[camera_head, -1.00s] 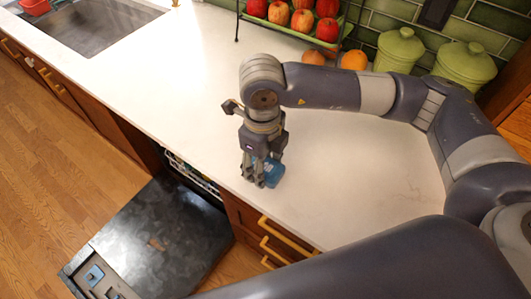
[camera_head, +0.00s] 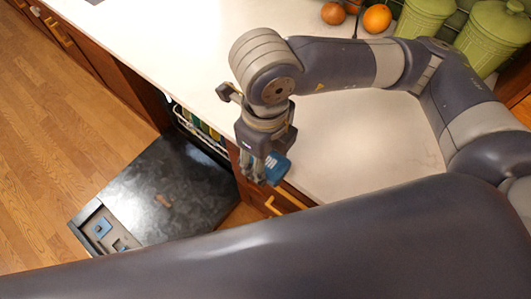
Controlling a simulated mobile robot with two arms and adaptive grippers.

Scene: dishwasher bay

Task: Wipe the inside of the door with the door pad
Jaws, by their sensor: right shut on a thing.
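The open dishwasher door (camera_head: 160,200) lies folded down below the counter, its dark inner face up. A small reddish-brown mark (camera_head: 163,200) shows near its middle. My right gripper (camera_head: 262,178) is over the counter's front edge, to the right of the door, pointing down. It is shut on a blue pad (camera_head: 277,167), which shows at the right side of its fingers. My left gripper is not in view.
The white counter (camera_head: 370,140) runs across the middle, with green canisters (camera_head: 425,18) and an orange (camera_head: 377,18) at the back. A drawer with a yellow handle (camera_head: 275,205) is below the gripper. A dish rack (camera_head: 200,130) shows inside the dishwasher. Wooden floor lies left.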

